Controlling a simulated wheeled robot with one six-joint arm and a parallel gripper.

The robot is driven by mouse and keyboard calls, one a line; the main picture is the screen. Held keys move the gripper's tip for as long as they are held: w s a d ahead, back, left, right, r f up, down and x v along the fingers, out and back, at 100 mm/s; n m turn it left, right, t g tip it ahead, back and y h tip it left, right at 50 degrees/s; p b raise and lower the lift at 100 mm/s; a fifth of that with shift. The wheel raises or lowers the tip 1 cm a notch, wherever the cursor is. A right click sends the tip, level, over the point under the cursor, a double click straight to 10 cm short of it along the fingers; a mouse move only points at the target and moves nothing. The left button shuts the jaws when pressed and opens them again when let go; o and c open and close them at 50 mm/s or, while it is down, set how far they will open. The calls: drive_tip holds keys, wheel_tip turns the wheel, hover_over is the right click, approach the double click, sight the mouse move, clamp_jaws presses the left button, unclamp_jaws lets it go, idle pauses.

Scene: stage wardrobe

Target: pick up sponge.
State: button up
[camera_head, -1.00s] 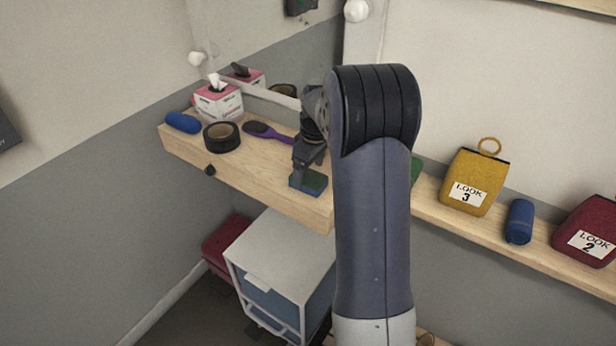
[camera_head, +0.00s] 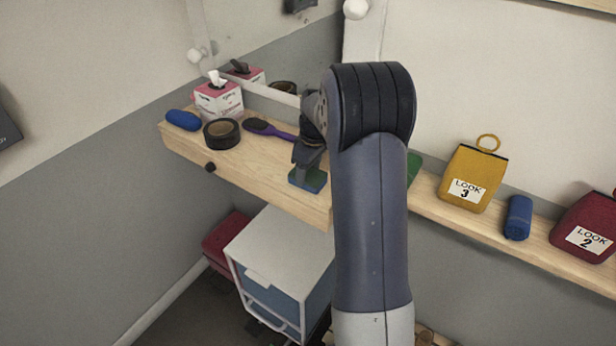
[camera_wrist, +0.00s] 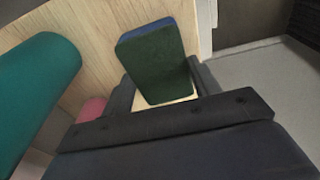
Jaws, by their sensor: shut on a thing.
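The sponge (camera_head: 309,180) is a small block, blue with a dark green face, at the front edge of the wooden shelf in the head view. My gripper (camera_head: 306,168) is above it, its fingers pointing down and shut on it. In the wrist view the sponge (camera_wrist: 158,62) sits between the two fingers of my gripper (camera_wrist: 160,90), its green face towards the camera. I cannot tell whether the sponge is touching the shelf or just off it.
On the shelf (camera_head: 255,175) are a black tape roll (camera_head: 221,134), a purple brush (camera_head: 272,130), a tissue box (camera_head: 218,101) and a blue roll (camera_head: 183,120). Yellow (camera_head: 470,178) and red (camera_head: 588,228) pouches stand to the right. A white drawer unit (camera_head: 275,250) is below.

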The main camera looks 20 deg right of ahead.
sight(309, 174)
wheel_tip(309, 174, up, 10)
drive_tip(key=b, duration=0.1)
drive_tip(key=o, duration=0.4)
drive_tip(key=c, duration=0.3)
drive_tip(key=shift+c, duration=0.2)
